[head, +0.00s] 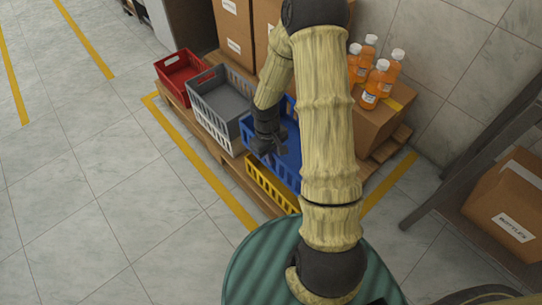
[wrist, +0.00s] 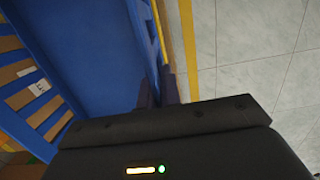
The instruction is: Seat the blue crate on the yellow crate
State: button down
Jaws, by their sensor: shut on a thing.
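The blue crate (head: 289,155) is an open basket with slotted walls, partly hidden behind my arm in the head view. My gripper (head: 268,150) is shut on its near wall. In the wrist view the fingers (wrist: 157,88) straddle the wall of the blue crate (wrist: 90,45), whose inside looks empty. The yellow crate (head: 272,188) shows directly below the blue one, with its slotted near side visible; the rest is hidden. A thin yellow edge also shows beside the blue wall in the wrist view. I cannot tell whether the two crates touch or sit flush.
Grey and white crates (head: 214,82) stand stacked left of the blue crate, close by. A red crate (head: 183,72) is farther left. Orange bottles (head: 371,85) stand on a cardboard box at right. Cardboard boxes rise behind. The tiled floor (head: 110,190) in front is clear.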

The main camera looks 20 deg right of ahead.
aim_at(271, 170)
jog(key=shift+f+b, duration=2.45)
jog(key=shift+b, duration=0.05)
jog(key=shift+f+b, duration=0.5)
jog(key=shift+f, duration=0.45)
jog(key=shift+r, duration=0.15)
jog(key=shift+f, duration=1.05)
jog(key=c, duration=1.5)
grip_release()
jog(key=shift+s, duration=0.1)
jog(key=shift+p, duration=0.3)
jog(key=r+p, duration=0.3)
jog(key=r, duration=0.2)
jog(key=w+r+p, duration=0.1)
jog(key=r+p, duration=0.1)
jog(key=r, duration=0.4)
jog(key=w+r+p, duration=0.1)
jog(key=r+p, duration=0.2)
jog(key=r, duration=0.3)
jog(key=shift+a+r+p, duration=0.1)
jog(key=shift+a+p, duration=0.2)
jog(key=shift+a, duration=0.05)
